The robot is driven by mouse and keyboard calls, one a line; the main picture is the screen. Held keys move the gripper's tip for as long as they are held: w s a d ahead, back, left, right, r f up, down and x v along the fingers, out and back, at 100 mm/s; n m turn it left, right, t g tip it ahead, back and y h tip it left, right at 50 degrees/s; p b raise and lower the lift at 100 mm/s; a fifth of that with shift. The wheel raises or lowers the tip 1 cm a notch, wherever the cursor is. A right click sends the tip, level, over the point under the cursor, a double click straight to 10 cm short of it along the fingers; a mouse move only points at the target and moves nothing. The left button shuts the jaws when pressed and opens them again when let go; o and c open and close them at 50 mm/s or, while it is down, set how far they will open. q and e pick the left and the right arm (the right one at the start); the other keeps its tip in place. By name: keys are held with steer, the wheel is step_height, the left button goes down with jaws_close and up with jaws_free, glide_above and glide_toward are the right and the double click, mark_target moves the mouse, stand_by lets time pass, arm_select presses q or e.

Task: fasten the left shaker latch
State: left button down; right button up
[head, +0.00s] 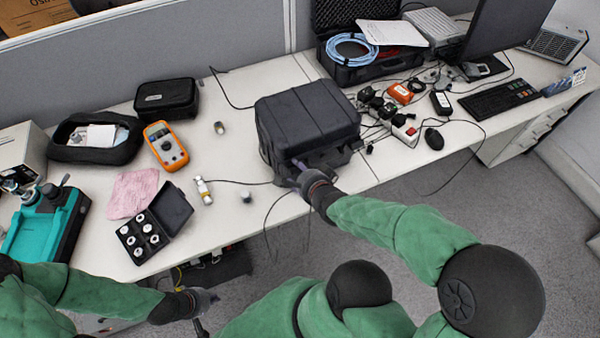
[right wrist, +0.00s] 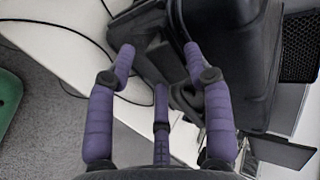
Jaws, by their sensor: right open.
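The black shaker case (head: 305,115) stands on the bench in the middle of the head view, its lid down. In the right wrist view the case (right wrist: 235,60) fills the upper right, turned on its side. My right gripper (head: 301,172) is at the case's front face, towards its left side. Its purple fingers (right wrist: 158,62) are spread, with a dark part of the case front, perhaps a latch (right wrist: 183,98), beyond and between them. Whether the latch is fastened cannot be made out. My left gripper (head: 206,304) hangs low in front of the bench, away from the case.
Left of the case are a small weight (head: 246,196), a box of adapters (head: 160,220), a pink cloth (head: 133,193) and an orange multimeter (head: 166,146). To the right are a power strip (head: 405,131), cables and a mouse (head: 433,138). A cable hangs over the front edge.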

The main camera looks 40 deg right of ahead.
steer(key=c, duration=1)
steer(key=g+p, duration=0.1)
steer(key=p, duration=0.3)
steer(key=r+g+p, duration=0.1)
steer(key=p, duration=0.3)
steer(key=shift+w+y, duration=0.1)
steer(key=shift+y, duration=0.2)
steer(key=shift+a+f+g+p, duration=0.15)
steer(key=shift+g+p, duration=0.35)
steer(key=shift+p, duration=0.25)
steer(key=o, duration=1)
steer(key=shift+s+r, duration=0.2)
steer(key=shift+r, duration=0.35)
steer(key=v, duration=1.1)
steer(key=shift+f, duration=0.15)
